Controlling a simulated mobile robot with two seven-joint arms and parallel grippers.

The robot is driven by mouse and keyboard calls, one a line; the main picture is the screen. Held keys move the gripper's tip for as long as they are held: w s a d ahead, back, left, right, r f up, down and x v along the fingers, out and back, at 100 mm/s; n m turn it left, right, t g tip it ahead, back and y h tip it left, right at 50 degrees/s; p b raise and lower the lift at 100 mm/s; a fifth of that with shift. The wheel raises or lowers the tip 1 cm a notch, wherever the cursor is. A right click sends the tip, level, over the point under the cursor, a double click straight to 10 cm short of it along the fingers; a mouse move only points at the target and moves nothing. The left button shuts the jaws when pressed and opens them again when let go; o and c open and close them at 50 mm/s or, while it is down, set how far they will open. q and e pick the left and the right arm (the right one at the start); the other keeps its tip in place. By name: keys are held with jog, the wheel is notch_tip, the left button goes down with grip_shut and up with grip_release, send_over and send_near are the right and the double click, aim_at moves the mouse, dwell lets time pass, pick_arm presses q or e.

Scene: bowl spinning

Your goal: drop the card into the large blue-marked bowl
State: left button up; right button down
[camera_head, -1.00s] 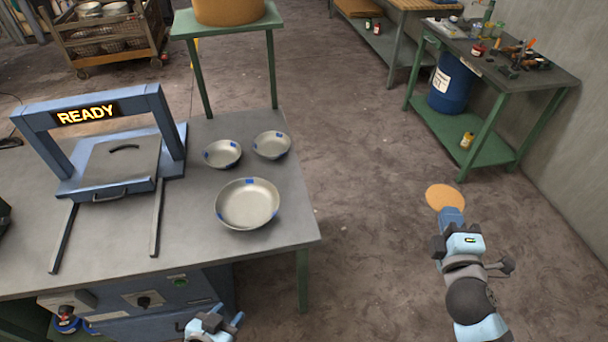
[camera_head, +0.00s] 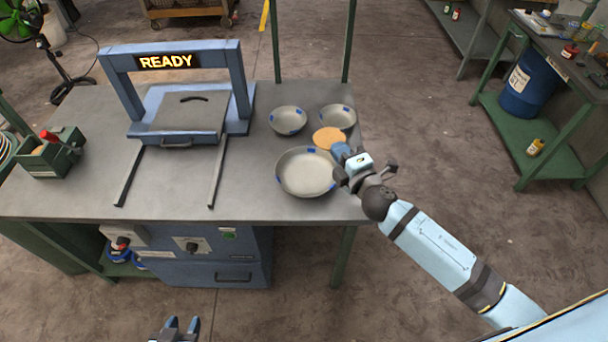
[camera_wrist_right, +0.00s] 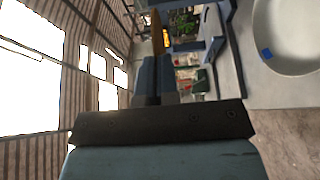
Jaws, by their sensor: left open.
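The card is a round orange disc (camera_head: 328,137), held out past the fingertips of my right gripper (camera_head: 341,151), which is shut on it. In the right wrist view the card (camera_wrist_right: 157,35) shows nearly edge-on between the fingers. The large blue-marked bowl (camera_head: 305,174) stands on the grey table, just in front and to the left of the card in the head view. Part of it also shows at the right wrist view's top right (camera_wrist_right: 288,35). My left gripper (camera_head: 182,323) is open and empty at the bottom edge of the head view, away from the bowls.
Two smaller blue-marked bowls (camera_head: 288,121) (camera_head: 338,116) stand behind the large one. A blue frame with a READY sign (camera_head: 166,62) stands to the left on the table (camera_head: 90,190). A green crate (camera_head: 45,160) is at far left. The table's front left is clear.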

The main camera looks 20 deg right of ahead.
jog(key=w+f+n+y+b, duration=0.1)
jog(key=w+f+b, duration=0.1)
jog(key=f, duration=0.2)
jog(key=w+a+f+n+g+y+b, duration=0.1)
jog(key=w+f+y+b, duration=0.1)
jog(key=f, duration=0.3)
jog(key=w+a+f+n+y+b, duration=0.1)
jog(key=w+f+b, duration=0.1)
jog(key=f+b, duration=0.1)
jog(key=shift+a+f, duration=0.1)
jog(key=shift+f, duration=0.8)
jog(key=shift+r, duration=0.1)
jog(key=c, duration=1.8)
grip_release()
jog(key=o, duration=0.5)
jog(key=shift+s, duration=0.1)
jog(key=v, duration=1.3)
jog(key=shift+s+d+r+b, duration=0.15)
jog(key=shift+s+d+b, duration=0.1)
jog(key=shift+d+b, duration=0.15)
